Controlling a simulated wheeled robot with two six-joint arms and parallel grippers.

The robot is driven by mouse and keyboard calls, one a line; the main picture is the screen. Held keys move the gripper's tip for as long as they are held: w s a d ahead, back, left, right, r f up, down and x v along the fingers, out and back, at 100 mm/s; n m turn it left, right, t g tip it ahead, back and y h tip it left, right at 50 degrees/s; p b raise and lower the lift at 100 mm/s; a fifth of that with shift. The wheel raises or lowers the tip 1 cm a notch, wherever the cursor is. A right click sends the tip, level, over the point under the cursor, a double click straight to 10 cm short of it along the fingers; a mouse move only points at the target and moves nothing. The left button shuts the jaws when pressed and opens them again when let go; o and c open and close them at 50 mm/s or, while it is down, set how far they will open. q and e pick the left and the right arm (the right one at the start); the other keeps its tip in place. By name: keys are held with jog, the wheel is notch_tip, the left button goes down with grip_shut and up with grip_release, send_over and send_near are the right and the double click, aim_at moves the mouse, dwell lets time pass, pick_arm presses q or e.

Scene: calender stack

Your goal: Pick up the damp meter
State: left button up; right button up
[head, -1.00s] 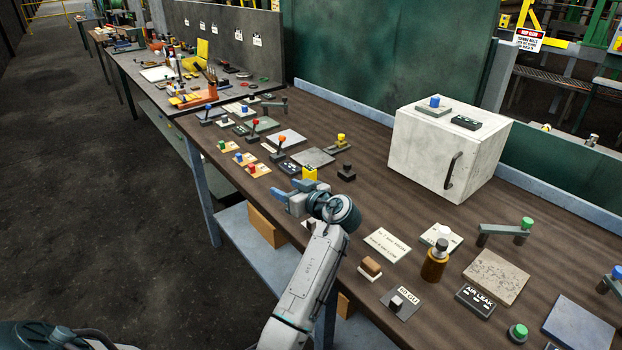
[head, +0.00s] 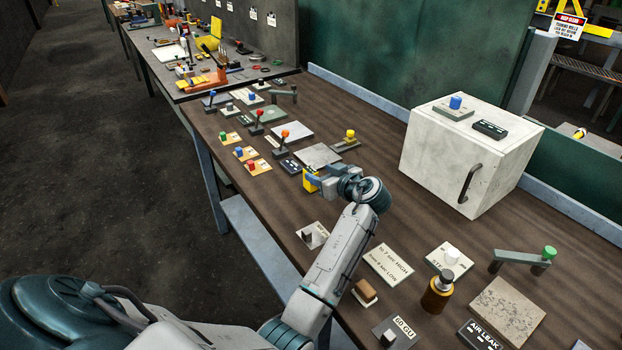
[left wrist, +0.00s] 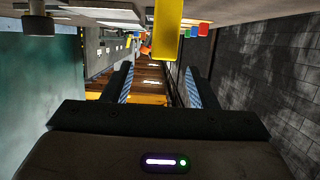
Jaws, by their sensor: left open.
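The damp meter appears to be the small upright yellow block (head: 309,184) near the front edge of the workbench, beside the dark labelled block. My left gripper (head: 319,181) is open beside it, low over the bench, and partly hides it in the head view. In the left wrist view the yellow block (left wrist: 168,34) hangs in from the top, because that view is inverted. It lies ahead of the open left fingers (left wrist: 160,84), roughly in line with the gap. I cannot tell whether either finger touches it. My right gripper is not in view.
A grey plate (head: 318,156) and a lever with an orange knob (head: 283,142) stand close behind the yellow block. A white box (head: 455,155) with a handle stands at right. Bare brown bench (head: 390,160) lies between the gripper and the box.

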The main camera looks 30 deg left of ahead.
aim_at(310, 170)
pick_arm(q)
jog(key=shift+w+a+f, duration=0.1)
jog(key=shift+a, duration=0.2)
jog(key=shift+w+a+f+p, duration=0.15)
jog(key=shift+a+p, duration=0.1)
jog(key=shift+p, duration=0.1)
jog(key=x, duration=0.1)
jog(key=p+x, duration=0.1)
jog(key=x, duration=0.1)
jog(key=p+x, duration=0.1)
jog(key=shift+s+a+f, duration=0.2)
jog(key=shift+s+f, duration=0.05)
jog(key=shift+f, duration=0.15)
jog(key=shift+a+f, duration=0.1)
jog(key=shift+f, duration=0.05)
jog(key=shift+w, duration=0.1)
jog(key=c, duration=1)
grip_shut()
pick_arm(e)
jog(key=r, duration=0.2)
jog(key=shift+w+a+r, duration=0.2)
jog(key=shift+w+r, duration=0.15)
